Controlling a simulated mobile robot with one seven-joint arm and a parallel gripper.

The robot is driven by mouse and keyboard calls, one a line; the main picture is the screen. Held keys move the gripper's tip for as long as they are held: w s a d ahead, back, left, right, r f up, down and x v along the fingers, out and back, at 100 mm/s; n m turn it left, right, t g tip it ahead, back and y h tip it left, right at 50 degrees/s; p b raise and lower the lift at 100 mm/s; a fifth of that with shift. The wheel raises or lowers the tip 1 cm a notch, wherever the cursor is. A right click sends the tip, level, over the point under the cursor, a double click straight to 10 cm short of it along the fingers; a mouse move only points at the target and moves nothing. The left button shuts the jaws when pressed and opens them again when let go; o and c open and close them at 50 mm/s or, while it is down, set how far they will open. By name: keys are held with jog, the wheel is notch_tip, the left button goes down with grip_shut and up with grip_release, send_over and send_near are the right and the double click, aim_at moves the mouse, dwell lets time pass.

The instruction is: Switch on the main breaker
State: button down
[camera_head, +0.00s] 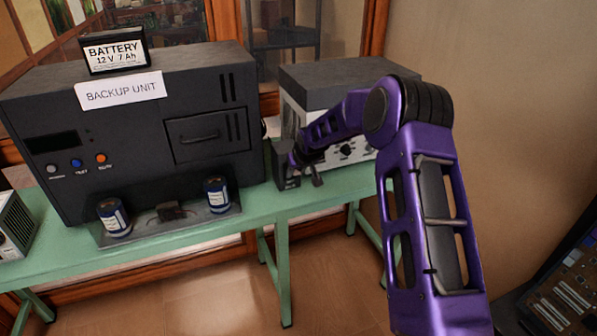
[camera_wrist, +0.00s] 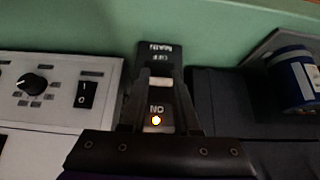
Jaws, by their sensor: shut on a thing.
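The main breaker (camera_head: 284,163) is a small dark box on the green bench, between the backup unit and a grey-topped box. In the wrist view the breaker (camera_wrist: 160,57) appears upside down, with "MAIN" and "OFF" at its far end and "ON" nearer me. My gripper (camera_head: 310,172) is at the breaker's front. In the wrist view my gripper (camera_wrist: 162,80) has its fingers closed around a pale piece, seemingly the breaker's lever (camera_wrist: 161,82). The fingers partly hide it, so its exact position is unclear.
The backup unit (camera_head: 130,125) stands left, with a battery (camera_head: 115,52) on top and blue cylinders (camera_head: 217,195) on its front tray. The grey-topped box (camera_head: 345,82) stands close on the right; its panel has a knob (camera_wrist: 31,84) and a rocker switch (camera_wrist: 87,95).

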jog(key=shift+w+r+g, duration=0.15)
jog(key=shift+r+g, duration=0.1)
jog(key=shift+g, duration=0.25)
jog(key=c, duration=0.6)
grip_release()
jog(key=shift+c, duration=0.2)
jog(key=v, duration=1.7)
jog(key=shift+a+r, duration=0.25)
jog(key=shift+a, duration=0.05)
jog(key=shift+h, duration=0.3)
